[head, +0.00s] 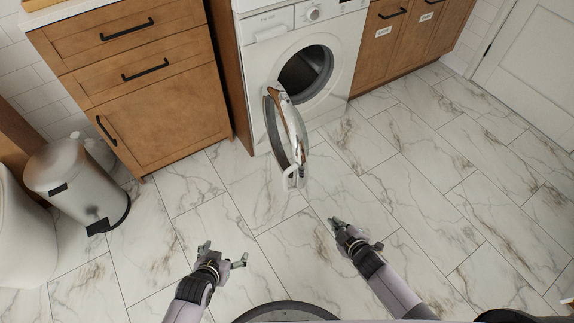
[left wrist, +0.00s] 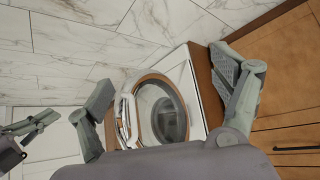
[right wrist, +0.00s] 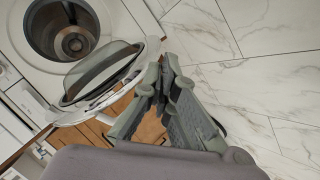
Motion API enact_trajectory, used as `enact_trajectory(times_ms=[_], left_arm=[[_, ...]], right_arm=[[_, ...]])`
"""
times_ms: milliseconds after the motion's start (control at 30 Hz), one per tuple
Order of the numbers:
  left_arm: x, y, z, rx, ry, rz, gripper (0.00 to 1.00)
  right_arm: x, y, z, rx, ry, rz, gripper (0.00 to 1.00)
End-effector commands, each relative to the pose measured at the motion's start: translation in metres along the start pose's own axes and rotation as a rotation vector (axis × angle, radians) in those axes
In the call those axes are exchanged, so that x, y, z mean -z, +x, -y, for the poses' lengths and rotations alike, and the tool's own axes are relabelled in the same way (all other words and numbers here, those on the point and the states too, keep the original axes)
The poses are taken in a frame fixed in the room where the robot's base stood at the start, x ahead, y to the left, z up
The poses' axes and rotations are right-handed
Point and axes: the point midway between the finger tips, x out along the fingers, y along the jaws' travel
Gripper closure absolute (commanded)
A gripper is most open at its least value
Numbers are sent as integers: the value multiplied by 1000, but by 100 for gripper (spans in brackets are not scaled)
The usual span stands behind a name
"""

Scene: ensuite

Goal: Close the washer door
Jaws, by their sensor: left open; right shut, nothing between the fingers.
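The white washer (head: 258,62) stands between wooden cabinets, and its round door (head: 288,135) is swung wide open, jutting out toward me. The dark drum opening (head: 306,72) is exposed. The door also shows in the left wrist view (left wrist: 127,118) and the right wrist view (right wrist: 100,75). My left gripper (head: 222,256) is open and empty, in front of the door and to its left. My right gripper (head: 352,232) is shut and empty, in front of the door and to its right. In the head view both appear apart from the door.
A wooden drawer cabinet (head: 150,90) stands left of the washer, and labelled wooden cabinets (head: 385,48) stand on its right. A metal pedal bin (head: 75,185) is at the left. The marble-tiled floor (head: 430,190) on the right is clear.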

Motion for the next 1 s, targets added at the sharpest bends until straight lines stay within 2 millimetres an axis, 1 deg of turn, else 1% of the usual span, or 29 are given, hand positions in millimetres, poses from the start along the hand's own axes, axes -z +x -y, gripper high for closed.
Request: enact_trajectory(times_ms=[33, 67, 100, 167, 200, 267, 300, 400, 433, 500, 600, 733, 867, 1000], left_arm=[[15, 8, -1, 0, 0, -62, 14], [29, 6, -1, 0, 0, -96, 14], [46, 1, -1, -1, 0, -140, 14], [71, -9, -2, -1, -1, -205, 14], [86, -18, -2, -1, -1, -250, 14], [107, -33, -2, -2, -1, -314, 14], [120, -44, -3, -2, -1, -353, 14], [144, -71, -3, -3, -2, -439, 14], [150, -79, -3, -3, -2, -461, 14], [160, -95, -3, -3, -2, -501, 14], [169, -110, -3, -3, -2, -537, 14], [177, -119, -4, -4, -2, -569, 14], [188, -124, -6, -8, -1, -634, 14], [208, -136, -9, -16, -1, -760, 14]], right_arm=[[14, 21, -8, -45, -82, -70, 100], [26, 26, -17, -70, -130, -107, 100], [42, 32, -27, -103, -194, -155, 100], [68, 37, -40, -156, -291, -228, 100], [84, 39, -48, -191, -354, -274, 100], [108, 39, -58, -246, -447, -340, 100], [123, 38, -62, -281, -505, -380, 100], [156, 31, -71, -359, -629, -464, 100], [164, 28, -72, -379, -661, -484, 100], [178, 22, -75, -417, -717, -521, 100], [192, 15, -77, -451, -768, -553, 100], [202, 15, -80, -466, -789, -567, 100], [212, 27, -84, -467, -788, -566, 100], [228, 48, -88, -467, -787, -566, 100]])
